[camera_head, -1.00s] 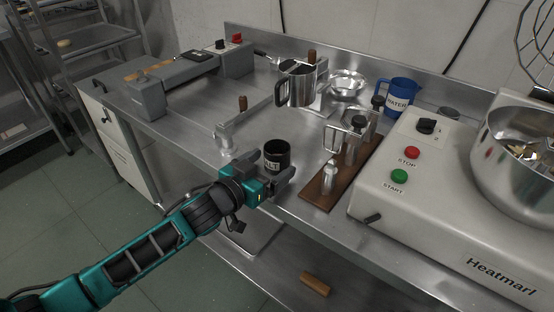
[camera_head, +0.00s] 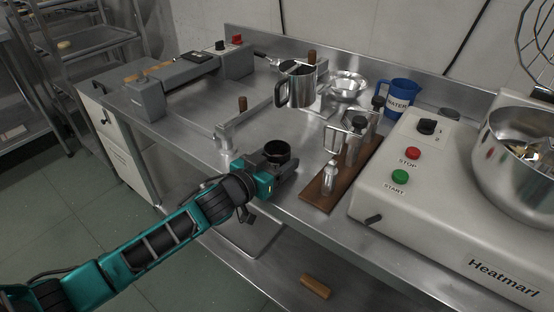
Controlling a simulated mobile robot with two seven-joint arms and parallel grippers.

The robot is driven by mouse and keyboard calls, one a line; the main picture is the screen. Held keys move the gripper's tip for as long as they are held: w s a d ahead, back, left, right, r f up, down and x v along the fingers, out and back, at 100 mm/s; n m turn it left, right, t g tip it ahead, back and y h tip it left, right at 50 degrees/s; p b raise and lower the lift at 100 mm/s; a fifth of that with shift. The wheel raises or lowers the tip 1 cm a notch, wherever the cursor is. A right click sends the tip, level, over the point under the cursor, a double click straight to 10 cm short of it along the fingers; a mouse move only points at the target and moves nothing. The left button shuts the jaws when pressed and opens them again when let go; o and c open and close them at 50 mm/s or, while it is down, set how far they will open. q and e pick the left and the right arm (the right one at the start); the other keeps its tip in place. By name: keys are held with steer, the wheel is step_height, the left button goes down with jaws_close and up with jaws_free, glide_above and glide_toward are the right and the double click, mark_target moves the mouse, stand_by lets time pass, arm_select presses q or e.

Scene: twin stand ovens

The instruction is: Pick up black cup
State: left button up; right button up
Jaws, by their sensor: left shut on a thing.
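The black cup (camera_head: 277,149) stands upright near the front edge of the steel table, its open top facing up. My left gripper (camera_head: 276,165) is shut around the cup's body from the front. The gripper hides most of the cup's lower part and its label, so I cannot tell whether the cup touches the table. My right gripper is not in view.
A metal pitcher (camera_head: 301,88), a steel bowl (camera_head: 349,82) and a blue water jug (camera_head: 401,95) are farther back. A white mixer (camera_head: 440,200) fills the right.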

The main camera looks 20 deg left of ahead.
arm_select(q)
steer(key=shift+c, duration=1.4)
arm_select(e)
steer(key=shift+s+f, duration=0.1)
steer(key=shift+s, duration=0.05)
